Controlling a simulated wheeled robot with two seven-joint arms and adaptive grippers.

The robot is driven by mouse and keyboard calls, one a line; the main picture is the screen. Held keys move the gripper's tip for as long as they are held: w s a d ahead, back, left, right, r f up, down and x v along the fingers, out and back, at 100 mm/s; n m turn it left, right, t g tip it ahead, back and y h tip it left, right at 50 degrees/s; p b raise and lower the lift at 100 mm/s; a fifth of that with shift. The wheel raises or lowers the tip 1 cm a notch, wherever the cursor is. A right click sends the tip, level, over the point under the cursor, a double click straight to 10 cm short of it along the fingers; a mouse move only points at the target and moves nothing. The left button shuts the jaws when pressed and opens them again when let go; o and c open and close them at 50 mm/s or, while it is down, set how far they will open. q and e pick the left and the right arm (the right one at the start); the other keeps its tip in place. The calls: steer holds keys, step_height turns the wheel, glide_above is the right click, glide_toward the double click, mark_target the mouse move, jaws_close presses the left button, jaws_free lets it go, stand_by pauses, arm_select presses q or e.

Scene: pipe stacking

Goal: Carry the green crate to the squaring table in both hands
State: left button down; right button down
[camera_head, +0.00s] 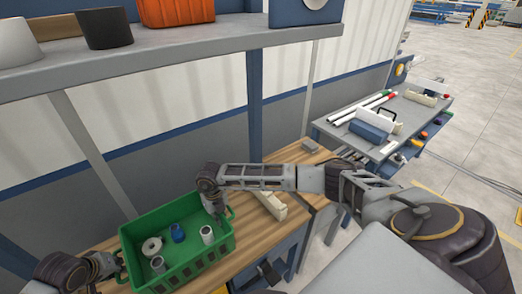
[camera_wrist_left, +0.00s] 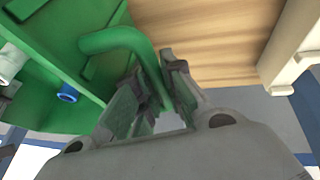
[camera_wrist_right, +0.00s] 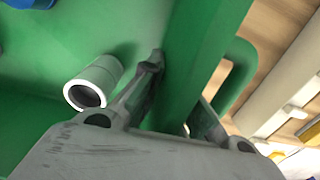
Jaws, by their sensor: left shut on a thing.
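The green crate (camera_head: 205,262) stands on the wooden bench top and holds several pipe fittings. One fitting is blue (camera_head: 178,233); others are pale grey (camera_head: 207,234). My left gripper (camera_head: 121,268) is at the crate's left end. In the left wrist view its fingers (camera_wrist_left: 158,95) are shut on the green loop handle (camera_wrist_left: 118,38). My right gripper (camera_head: 222,208) is at the crate's right end. In the right wrist view its fingers (camera_wrist_right: 180,95) stand apart, one inside and one outside the crate wall (camera_wrist_right: 200,50), beside the other handle (camera_wrist_right: 238,75).
The wooden bench top (camera_head: 255,235) has a cream block (camera_head: 270,205) right of the crate. A shelf (camera_head: 180,48) with an orange bin (camera_head: 175,12) overhangs behind. A grey table (camera_head: 345,132) at right carries pipes and a blue box (camera_head: 370,130).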

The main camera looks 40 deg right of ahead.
steer(key=shift+f+b, duration=1.65)
steer(key=shift+f, duration=0.05)
steer(key=shift+d, duration=0.1)
